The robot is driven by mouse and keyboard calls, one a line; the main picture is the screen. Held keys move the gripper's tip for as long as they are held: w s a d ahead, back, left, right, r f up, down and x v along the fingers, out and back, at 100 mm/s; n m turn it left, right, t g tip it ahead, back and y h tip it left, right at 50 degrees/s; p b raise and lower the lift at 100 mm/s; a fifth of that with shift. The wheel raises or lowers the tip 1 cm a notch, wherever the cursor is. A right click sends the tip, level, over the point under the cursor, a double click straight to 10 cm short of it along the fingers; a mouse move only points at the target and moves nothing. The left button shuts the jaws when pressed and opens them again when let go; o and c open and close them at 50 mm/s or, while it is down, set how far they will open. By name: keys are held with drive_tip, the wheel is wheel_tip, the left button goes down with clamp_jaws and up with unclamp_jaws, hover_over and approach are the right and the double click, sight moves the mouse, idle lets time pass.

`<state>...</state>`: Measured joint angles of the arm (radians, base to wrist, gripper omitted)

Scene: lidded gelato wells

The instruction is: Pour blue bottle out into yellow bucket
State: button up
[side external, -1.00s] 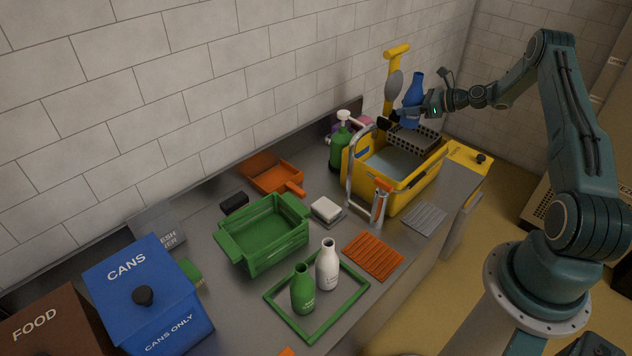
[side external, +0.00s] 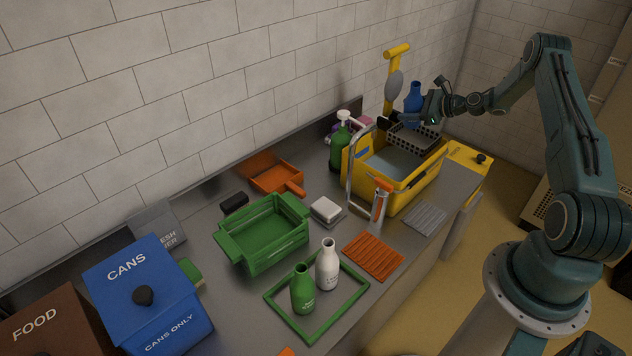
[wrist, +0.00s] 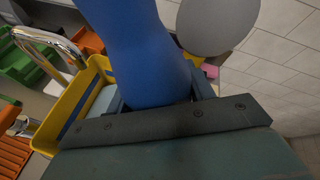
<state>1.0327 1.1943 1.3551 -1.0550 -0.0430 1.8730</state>
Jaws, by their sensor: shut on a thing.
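The blue bottle (side external: 413,98) is held upright above the far right part of the yellow bucket (side external: 402,196), over the grey perforated wringer basket (side external: 411,142). My gripper (side external: 415,119) is shut on the bottle's lower body. In the wrist view the blue bottle (wrist: 145,50) fills the upper middle, between the fingers, and its mouth is out of frame. The yellow bucket's rim (wrist: 72,112) shows at left in that view. The bucket holds pale greyish water, visible in the side view.
A yellow mop handle (side external: 393,72) with a grey oval piece stands just behind the bottle. A curved metal handle (side external: 352,170) rises at the bucket's left. A green pump bottle (side external: 339,149) stands behind it. Green and white bottles stand in a green frame (side external: 345,325) at the front.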

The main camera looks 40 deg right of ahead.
drive_tip(key=f, duration=0.1)
drive_tip(key=f+n, duration=0.1)
drive_tip(key=f, duration=0.1)
drive_tip(key=shift+w+d+h, duration=0.1)
drive_tip(key=shift+d+h, duration=0.3)
drive_tip(key=shift+w+d+f+n+t+h, duration=0.1)
drive_tip(key=shift+d+f+n+t+h, duration=0.15)
drive_tip(key=shift+f+n, duration=0.3)
drive_tip(key=shift+w+d+f+n+t+h, duration=0.1)
drive_tip(key=shift+d+f+n+t+h, duration=0.15)
drive_tip(key=shift+f+n, duration=0.3)
drive_tip(key=shift+d+f+n+t+h, duration=0.1)
drive_tip(key=shift+d+n+t+h, duration=0.2)
drive_tip(key=shift+n+h, duration=0.5)
drive_tip(key=n, duration=0.1)
drive_tip(key=r+n+t, duration=0.1)
drive_tip(key=shift+n+h, duration=0.3)
drive_tip(key=shift+s+a+r+n+t+h, duration=0.1)
drive_tip(key=shift+a+r+n+t+h, duration=0.25)
drive_tip(key=shift+n, duration=0.35)
drive_tip(key=shift+a+r+n+t, duration=0.2)
drive_tip(key=shift+r+n+t, duration=0.15)
drive_tip(key=shift+r+n, duration=0.55)
drive_tip(key=shift+s+a+r+n+t+h, duration=0.1)
drive_tip(key=shift+a+r+n+t+h, duration=0.1)
drive_tip(key=shift+r+n, duration=0.3)
drive_tip(key=shift+s+a+r+n+t+h, duration=0.1)
drive_tip(key=shift+r+n+t, duration=0.15)
drive_tip(key=shift+n, duration=0.35)
drive_tip(key=shift+w+f, duration=0.1)
